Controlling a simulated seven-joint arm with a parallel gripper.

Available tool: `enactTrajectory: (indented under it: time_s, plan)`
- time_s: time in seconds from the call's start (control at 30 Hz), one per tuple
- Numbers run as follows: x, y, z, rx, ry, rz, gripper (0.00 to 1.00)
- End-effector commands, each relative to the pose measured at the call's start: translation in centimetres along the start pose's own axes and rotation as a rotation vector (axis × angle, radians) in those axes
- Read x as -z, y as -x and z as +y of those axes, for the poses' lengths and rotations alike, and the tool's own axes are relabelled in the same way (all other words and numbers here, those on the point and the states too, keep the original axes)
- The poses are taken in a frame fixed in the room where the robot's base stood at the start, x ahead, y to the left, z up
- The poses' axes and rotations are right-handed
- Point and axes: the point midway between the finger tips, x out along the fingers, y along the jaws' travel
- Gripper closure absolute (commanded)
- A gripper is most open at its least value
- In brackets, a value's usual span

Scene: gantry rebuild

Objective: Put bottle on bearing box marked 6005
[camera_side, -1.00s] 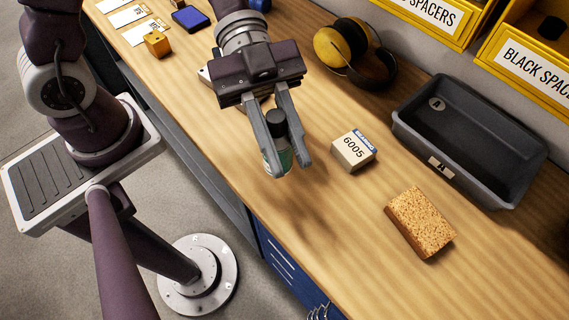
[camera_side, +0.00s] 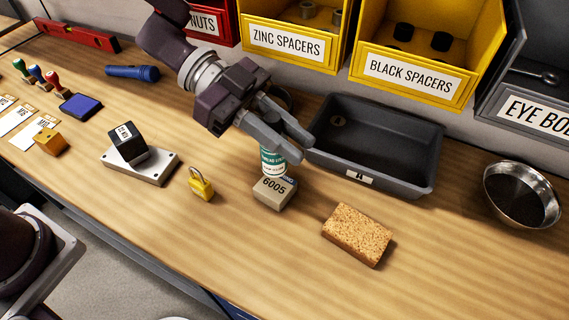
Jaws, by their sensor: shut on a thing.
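The bottle (camera_side: 271,163) is upright, with a teal and white label. My gripper (camera_side: 302,149) is shut on its upper part, and the fingers hide its cap. The bearing box marked 6005 (camera_side: 272,194) is a small beige carton on the bench with a blue label strip. The bottle's base shows right over the top of this box. I cannot tell whether it touches the box or hangs just above it.
A grey tray (camera_side: 348,173) stands right behind the box. A sponge (camera_side: 357,235) lies to the front right, a brass padlock (camera_side: 201,186) to the left. A metal plate with a black block (camera_side: 128,143) is further left. A metal bowl (camera_side: 521,195) is far right.

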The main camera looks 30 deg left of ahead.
Motion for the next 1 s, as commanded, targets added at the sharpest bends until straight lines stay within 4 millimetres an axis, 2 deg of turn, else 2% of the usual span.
enactTrajectory:
  time_s: [0.13, 0.23, 0.6, 0.63, 0.7, 1.0]
  plan:
    - [-2.6, -1.1, 0.1, -0.002, 0.005, 0.000, 1.00]
    - [-3.9, -1.7, 0.1, -0.001, 0.002, 0.000, 1.00]
    - [-4.4, -1.9, 0.1, -0.001, -0.001, 0.000, 1.00]
    - [-4.3, -1.9, 0.1, -0.001, -0.002, 0.000, 0.73]
    - [-4.3, -1.9, 0.1, -0.001, -0.002, 0.000, 0.60]
    - [-4.3, -1.9, 0.1, -0.001, -0.002, 0.000, 0.57]
